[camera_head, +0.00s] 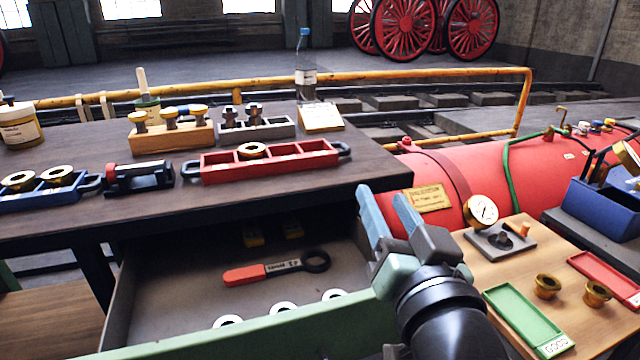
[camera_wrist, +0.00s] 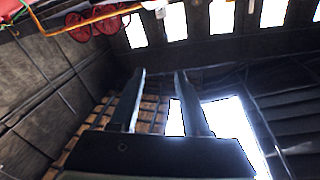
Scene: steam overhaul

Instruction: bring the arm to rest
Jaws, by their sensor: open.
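My gripper (camera_head: 388,212) is raised in front of the workbench's right end, above the right side of the open drawer. Its two pale blue fingers stand apart with nothing between them. In the wrist view my gripper (camera_wrist: 157,102) also shows open and empty, with the hall's roof and a bright window behind it. My dark arm comes up from the bottom edge of the head view.
The open drawer (camera_head: 180,290) holds a red-handled wrench (camera_head: 276,267) and several rings. The bench carries a red tray (camera_head: 270,165). At right are a red boiler (camera_head: 470,170), a gauge (camera_head: 481,210), a green tray (camera_head: 522,315) and a blue bin (camera_head: 605,208).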

